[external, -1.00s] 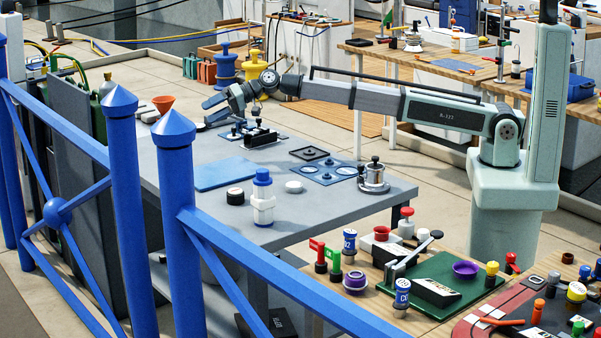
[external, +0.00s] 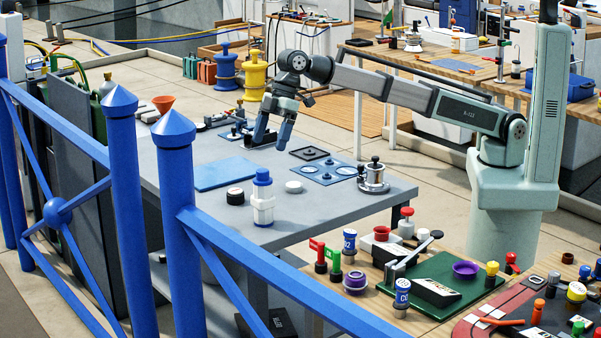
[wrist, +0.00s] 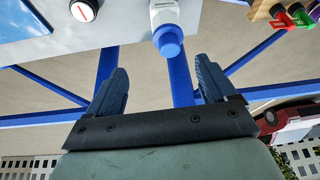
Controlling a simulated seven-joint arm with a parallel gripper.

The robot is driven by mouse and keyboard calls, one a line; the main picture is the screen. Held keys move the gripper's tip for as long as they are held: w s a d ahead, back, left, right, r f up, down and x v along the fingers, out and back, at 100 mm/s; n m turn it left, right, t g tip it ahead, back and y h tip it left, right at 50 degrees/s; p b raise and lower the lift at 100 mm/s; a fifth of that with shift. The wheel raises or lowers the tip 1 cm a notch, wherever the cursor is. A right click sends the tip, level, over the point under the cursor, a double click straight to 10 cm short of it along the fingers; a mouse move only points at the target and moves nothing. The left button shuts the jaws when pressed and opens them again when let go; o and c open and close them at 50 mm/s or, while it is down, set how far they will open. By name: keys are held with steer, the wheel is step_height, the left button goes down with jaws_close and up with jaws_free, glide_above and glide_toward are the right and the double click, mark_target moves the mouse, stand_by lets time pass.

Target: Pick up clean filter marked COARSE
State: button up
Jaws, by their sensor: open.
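A blue mat (external: 222,175) lies left of my gripper. A dark block (external: 259,141) is beside the fingers. A blue railing (external: 260,262) runs along the near side.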

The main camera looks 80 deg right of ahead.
mark_target(262, 188)
steer(key=x, duration=0.5)
steer(key=s+x, duration=0.1)
steer(key=x, duration=0.2)
steer(key=shift+a+f, duration=0.15)
steer(key=shift+a, duration=0.1)
steer(key=shift+s+x, duration=0.15)
steer(key=shift+x, duration=1.2)
steer(key=shift+s+x, duration=0.15)
steer(key=shift+x, duration=1.2)
steer(key=shift+f, duration=0.1)
steer(key=shift+c, duration=0.4)
steer(key=c, duration=1)
